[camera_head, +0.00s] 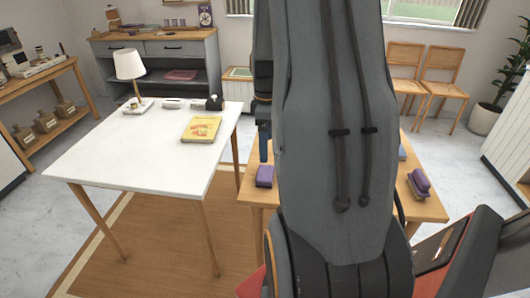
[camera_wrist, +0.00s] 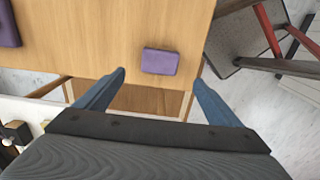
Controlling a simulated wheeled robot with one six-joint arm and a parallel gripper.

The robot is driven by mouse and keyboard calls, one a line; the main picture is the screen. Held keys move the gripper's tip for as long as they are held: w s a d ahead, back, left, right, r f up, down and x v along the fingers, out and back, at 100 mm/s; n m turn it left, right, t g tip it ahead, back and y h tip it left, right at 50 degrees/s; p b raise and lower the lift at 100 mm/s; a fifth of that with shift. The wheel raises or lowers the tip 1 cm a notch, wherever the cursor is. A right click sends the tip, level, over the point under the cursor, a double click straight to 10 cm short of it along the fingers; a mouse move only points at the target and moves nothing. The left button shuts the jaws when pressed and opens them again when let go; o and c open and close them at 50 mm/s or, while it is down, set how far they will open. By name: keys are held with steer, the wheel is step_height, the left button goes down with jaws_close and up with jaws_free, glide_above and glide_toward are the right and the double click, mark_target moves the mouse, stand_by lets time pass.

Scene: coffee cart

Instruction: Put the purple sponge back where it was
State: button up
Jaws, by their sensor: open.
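A purple sponge (camera_head: 264,176) lies flat on the wooden table (camera_head: 254,197), near its left edge in the head view. In the wrist view a purple block (camera_wrist: 160,61), which looks like this sponge, lies on the wood close to the table edge. My gripper (camera_wrist: 158,78) is open and empty above it, with the block framed between and slightly beyond the two blue fingertips. In the head view one blue finger (camera_head: 263,145) shows just above the sponge. My arm hides the middle of this table.
A second purple item (camera_head: 420,180) sits at the table's right side; a purple item (camera_wrist: 8,22) also shows in the wrist view. The white table (camera_head: 130,160) at left holds a lamp (camera_head: 130,70) and a yellow book (camera_head: 201,129). A red-framed chair (camera_wrist: 268,35) stands beside the wooden table.

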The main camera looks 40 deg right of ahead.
steer(key=s+a+r+m, duration=0.1)
steer(key=s+a+m, duration=0.1)
steer(key=a, duration=0.7)
steer(key=s+a+r+m, duration=0.1)
steer(key=s+a+m, duration=0.2)
steer(key=a, duration=0.7)
steer(key=s+a+r+m, duration=0.1)
steer(key=s+a+m, duration=0.2)
steer(key=a, duration=0.6)
steer(key=shift+s+a+r+t, duration=0.3)
steer(key=shift+s+t, duration=0.1)
steer(key=shift+s, duration=0.25)
steer(key=shift+d, duration=0.1)
